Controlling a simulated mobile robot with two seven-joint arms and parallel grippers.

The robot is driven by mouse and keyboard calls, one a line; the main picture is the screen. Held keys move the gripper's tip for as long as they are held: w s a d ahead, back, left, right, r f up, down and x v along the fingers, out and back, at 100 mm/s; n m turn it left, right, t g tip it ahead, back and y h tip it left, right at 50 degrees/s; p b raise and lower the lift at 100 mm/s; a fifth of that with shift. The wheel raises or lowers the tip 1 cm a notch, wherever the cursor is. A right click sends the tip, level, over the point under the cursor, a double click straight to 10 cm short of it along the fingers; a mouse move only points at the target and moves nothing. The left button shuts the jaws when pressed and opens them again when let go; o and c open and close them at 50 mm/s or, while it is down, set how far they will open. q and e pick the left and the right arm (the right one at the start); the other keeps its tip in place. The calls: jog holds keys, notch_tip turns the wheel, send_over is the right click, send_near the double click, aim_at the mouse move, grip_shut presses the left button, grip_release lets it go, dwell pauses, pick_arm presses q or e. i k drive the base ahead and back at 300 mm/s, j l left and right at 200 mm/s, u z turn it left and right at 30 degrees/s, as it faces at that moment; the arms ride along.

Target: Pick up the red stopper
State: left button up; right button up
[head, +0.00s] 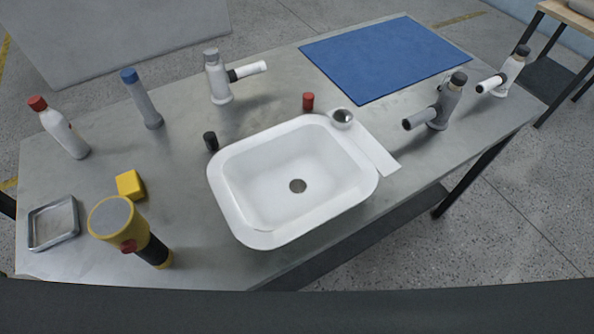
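The red stopper (308,101) is a small upright red cylinder on the grey metal table (270,60). It stands just behind the back rim of the white basin (235,165), left of a round metal knob or cup (342,118). Nothing covers it from this view. Neither of my grippers shows in the head view.
A black stopper (210,141) stands by the basin's left back corner. Grey and white taps (218,85) stand behind and right (445,105). A blue mat (385,58) lies at the back. Bottles (65,132), a yellow block (130,185), torch (125,228) and tray (35,238) stand left.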

aim_at(308, 98)
jog(key=l+u, duration=0.5)
jog(key=l, duration=0.15)
jog(key=l+u, duration=0.5)
jog(key=l, duration=0.15)
